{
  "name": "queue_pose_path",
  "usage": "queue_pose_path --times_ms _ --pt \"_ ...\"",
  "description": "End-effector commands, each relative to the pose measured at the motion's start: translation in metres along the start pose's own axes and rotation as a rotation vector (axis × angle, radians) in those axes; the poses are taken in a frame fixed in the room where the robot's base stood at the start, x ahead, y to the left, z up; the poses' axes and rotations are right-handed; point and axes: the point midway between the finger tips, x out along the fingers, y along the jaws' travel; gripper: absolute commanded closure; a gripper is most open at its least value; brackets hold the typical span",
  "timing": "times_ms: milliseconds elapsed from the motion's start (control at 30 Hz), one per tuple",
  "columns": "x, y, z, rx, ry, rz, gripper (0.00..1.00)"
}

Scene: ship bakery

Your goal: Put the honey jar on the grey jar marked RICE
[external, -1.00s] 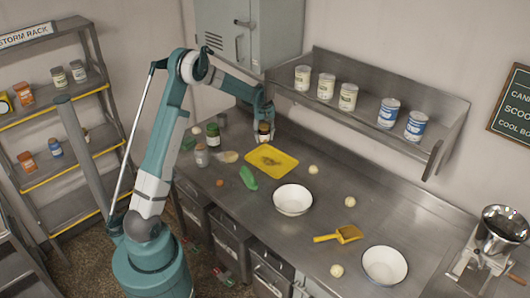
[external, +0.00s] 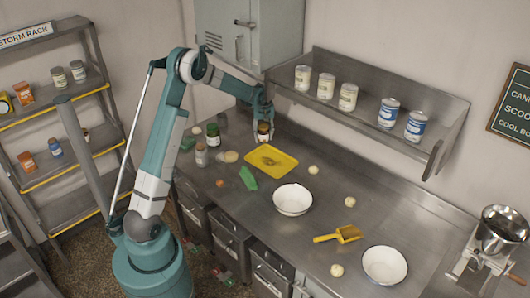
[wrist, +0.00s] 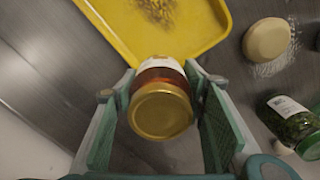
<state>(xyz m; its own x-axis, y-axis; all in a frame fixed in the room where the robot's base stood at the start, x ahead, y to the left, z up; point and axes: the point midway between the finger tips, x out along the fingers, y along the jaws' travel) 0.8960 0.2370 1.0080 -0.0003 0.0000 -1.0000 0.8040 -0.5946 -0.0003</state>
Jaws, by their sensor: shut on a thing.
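The honey jar (wrist: 161,108) has a gold lid, amber contents and a white label. In the wrist view its lid faces the camera. My gripper (wrist: 163,92) is shut on it, one finger on each side. In the external view my gripper (external: 264,119) holds the jar (external: 264,131) at the back of the steel counter, just behind the yellow tray. I cannot tell whether the jar touches the counter. I cannot pick out the grey jar marked RICE; the labels of the pale jars on the wall shelf and the storm rack are too small to read.
The wall shelf (external: 366,107) holds pale jars (external: 326,86) and blue-labelled cans (external: 389,112). The yellow tray (external: 283,171), a green-lidded jar (external: 213,135), white bowls (external: 292,200), a yellow scoop (external: 341,235) and dough balls lie on the counter. The storm rack (external: 62,125) stands left.

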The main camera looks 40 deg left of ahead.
Motion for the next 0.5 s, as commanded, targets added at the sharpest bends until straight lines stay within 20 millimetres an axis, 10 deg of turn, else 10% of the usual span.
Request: queue_pose_path --times_ms 500 --pt "-0.051 -0.096 -0.003 0.033 0.000 0.000 0.80"
